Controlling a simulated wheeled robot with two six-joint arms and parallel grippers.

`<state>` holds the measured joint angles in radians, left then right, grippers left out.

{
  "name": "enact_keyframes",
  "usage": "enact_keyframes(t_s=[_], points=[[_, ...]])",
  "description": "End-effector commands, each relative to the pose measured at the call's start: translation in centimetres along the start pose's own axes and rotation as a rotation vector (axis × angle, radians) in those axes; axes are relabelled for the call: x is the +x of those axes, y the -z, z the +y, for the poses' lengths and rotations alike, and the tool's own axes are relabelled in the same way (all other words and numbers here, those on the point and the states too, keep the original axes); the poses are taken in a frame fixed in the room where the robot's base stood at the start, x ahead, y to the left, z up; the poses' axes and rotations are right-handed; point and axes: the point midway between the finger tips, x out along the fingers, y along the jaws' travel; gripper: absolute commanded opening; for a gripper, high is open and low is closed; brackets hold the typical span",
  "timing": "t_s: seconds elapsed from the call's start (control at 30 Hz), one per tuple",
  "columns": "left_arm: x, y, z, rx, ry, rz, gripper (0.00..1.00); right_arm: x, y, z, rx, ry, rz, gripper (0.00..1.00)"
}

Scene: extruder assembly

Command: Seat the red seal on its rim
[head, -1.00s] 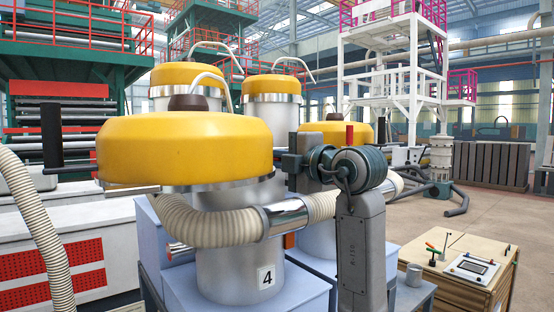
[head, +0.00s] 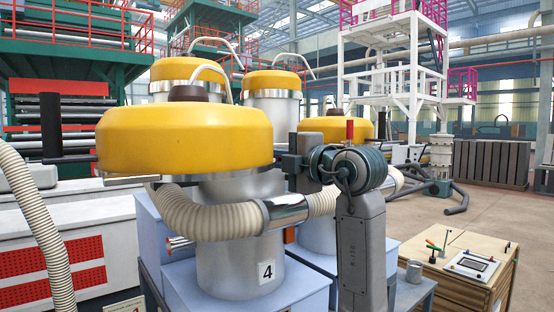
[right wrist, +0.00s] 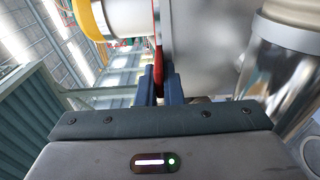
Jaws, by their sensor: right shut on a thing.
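The red seal (right wrist: 158,35) shows in the right wrist view as a thin upright strip between a pale band below the yellow lid and the grey hopper body (right wrist: 200,45). My right gripper (right wrist: 160,78) is shut on its near edge. How much of the seal touches the rim is hidden. In the head view, my right gripper (head: 292,161) reaches in from the right at the hopper's upper right side, and the seal cannot be made out. The large yellow lid (head: 185,138) sits above hopper 4 (head: 240,235), shifted to the left of its body. My left gripper is out of view.
A ribbed hose (head: 205,215) with a shiny metal sleeve (head: 287,214) curves across the hopper's front. A dark handle (head: 52,128) sticks out at the lid's left. Other yellow-lidded hoppers (head: 272,84) stand behind. A wooden cabinet (head: 470,262) stands at lower right.

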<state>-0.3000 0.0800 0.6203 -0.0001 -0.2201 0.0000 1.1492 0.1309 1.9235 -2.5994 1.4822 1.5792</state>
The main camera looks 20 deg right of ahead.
Motion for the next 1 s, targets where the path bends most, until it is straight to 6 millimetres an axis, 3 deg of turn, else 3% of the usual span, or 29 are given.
enact_keyframes(t_s=[0.23, 0.27, 0.37, 0.73, 1.0], points=[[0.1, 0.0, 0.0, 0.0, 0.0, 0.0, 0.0, 0.1, 0.0, -0.5, 0.007, 0.006, 0.001, 0.0], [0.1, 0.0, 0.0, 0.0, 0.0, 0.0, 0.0, 0.1, 0.0, -0.5, 0.007, 0.006, 0.001, 0.13], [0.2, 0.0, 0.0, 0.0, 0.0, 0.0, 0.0, 0.1, 0.0, -0.6, 0.008, 0.007, 0.001, 0.32], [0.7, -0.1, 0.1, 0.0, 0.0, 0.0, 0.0, -0.4, 0.0, -0.8, 0.009, 0.009, 0.001, 0.32], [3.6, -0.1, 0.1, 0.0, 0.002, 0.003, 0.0, -5.3, -0.1, -1.1, 0.001, 0.003, -0.005, 0.32]])
